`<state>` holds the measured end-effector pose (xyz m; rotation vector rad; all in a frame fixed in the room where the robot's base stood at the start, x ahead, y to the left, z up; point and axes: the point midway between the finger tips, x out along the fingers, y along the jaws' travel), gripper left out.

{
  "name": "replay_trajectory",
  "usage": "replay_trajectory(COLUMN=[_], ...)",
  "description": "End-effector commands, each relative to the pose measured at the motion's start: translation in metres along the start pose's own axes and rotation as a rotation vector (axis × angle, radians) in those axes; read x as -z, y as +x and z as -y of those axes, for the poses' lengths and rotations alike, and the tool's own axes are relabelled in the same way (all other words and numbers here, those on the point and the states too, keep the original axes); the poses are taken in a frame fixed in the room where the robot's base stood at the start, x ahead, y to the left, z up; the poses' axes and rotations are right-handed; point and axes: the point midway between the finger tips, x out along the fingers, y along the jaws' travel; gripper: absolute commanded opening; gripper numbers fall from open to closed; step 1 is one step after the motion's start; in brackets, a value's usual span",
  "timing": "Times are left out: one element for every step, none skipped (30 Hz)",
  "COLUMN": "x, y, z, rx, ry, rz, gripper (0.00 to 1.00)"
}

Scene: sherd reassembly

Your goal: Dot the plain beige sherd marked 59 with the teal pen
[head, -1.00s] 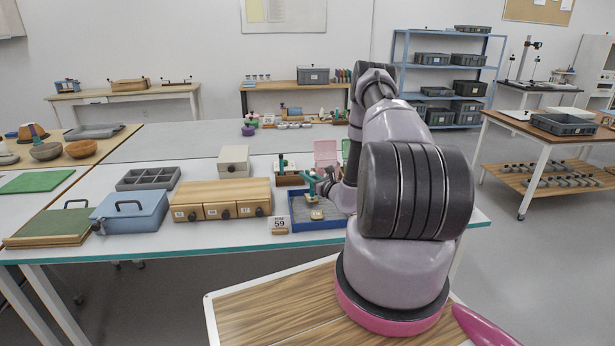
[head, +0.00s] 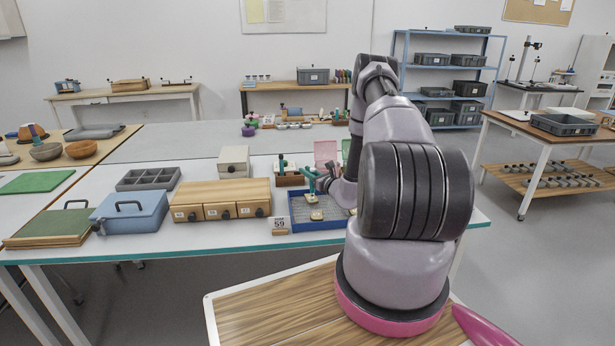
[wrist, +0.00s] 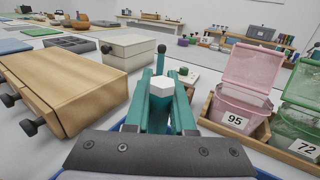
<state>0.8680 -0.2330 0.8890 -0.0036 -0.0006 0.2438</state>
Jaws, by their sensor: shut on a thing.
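My gripper (head: 322,183) is shut on the teal pen (wrist: 161,103), which stands upright between the teal fingers, its white hexagonal top facing the wrist camera. In the head view the pen (head: 311,184) is over the blue tray (head: 298,224). A small beige sherd (head: 316,214) lies in the front part of the tray. A number 59 label (head: 279,223) on a small wooden block stands just left of the tray. The pen's tip is too small to make out, so I cannot tell whether it touches anything. The sherd is hidden in the wrist view.
A wooden drawer unit (head: 222,197) and a pale box (head: 233,161) stand left of the tray. Behind it are a wooden holder (head: 289,180) and a pink bin (wrist: 243,95) marked 95 beside a green bin (wrist: 303,115) marked 72. The table's front strip is clear.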

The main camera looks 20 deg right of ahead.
Motion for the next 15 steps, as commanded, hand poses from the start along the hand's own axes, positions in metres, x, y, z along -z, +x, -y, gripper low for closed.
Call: replay_trajectory(x=[-0.005, -0.008, -0.011, -0.013, -0.015, -0.019, -0.022, -0.024, -0.027, -0.029, -0.032, -0.035, -0.038, -0.040, -0.043], y=[0.000, 0.000, 0.000, 0.000, 0.000, 0.000, 0.000, 0.000, 0.000, 0.000, 0.000, 0.000, 0.000, 0.000, 0.000], z=[0.000, 0.000, 0.000, 0.000, 0.000, 0.000, 0.000, 0.000, 0.000, 0.000, 0.000, 0.000, 0.001, 0.001, 0.001], rx=[0.000, 0.000, 0.000, 0.000, 0.000, 0.000, 0.000, 0.000, 0.000, 0.000, 0.000, 0.001, 0.001, 0.001, 0.001], ry=[-0.001, -0.001, -0.001, -0.001, -0.001, -0.001, -0.001, -0.001, 0.000, 0.000, 0.001, 0.000, 0.000, 0.000, 0.000], rz=[0.001, 0.001, 0.001, 0.001, 0.001, 0.001, 0.002, 0.002, 0.002, 0.001, 0.001, 0.002, 0.002, 0.002, 0.002], gripper=[0.00, 0.00, 0.00, 0.00, 0.00, 0.00, 0.00, 0.00, 0.00, 0.00, 0.00, 0.00, 0.00, 0.00, 0.00])
